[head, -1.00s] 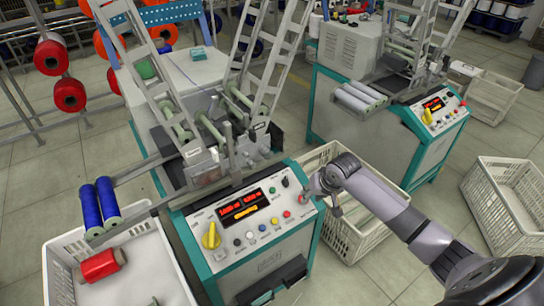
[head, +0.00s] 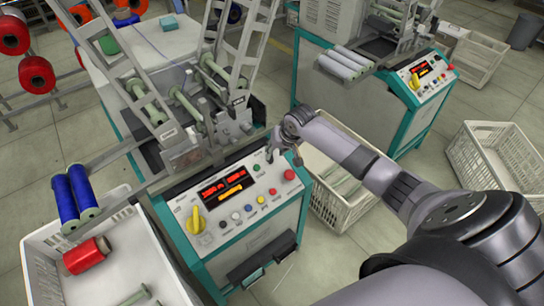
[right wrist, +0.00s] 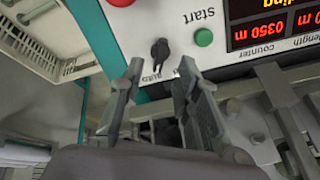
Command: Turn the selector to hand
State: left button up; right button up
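The selector (right wrist: 159,50) is a small black knob on the white control panel (head: 228,240) of the near winding machine, beside an upside-down "auto" label in the right wrist view. My right gripper (right wrist: 161,78) is open and empty there. Its two fingers point at the selector, one to each side and just short of it, with no visible contact. In the head view the right gripper (head: 272,152) is over the panel's upper right corner and hides the selector. My left gripper is not in view.
The green start button (right wrist: 204,37) and lit counter display (right wrist: 273,27) are close to the selector. A red button (head: 289,175) and large yellow knob (head: 195,222) are on the panel. Machine metalwork (right wrist: 270,95) is close to the right finger. White crates stand on both sides.

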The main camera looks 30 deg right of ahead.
jog(key=x, duration=0.5)
jog(key=shift+f+b, duration=0.1)
jog(key=shift+b, duration=0.2)
jog(key=shift+c, duration=0.5)
grip_shut()
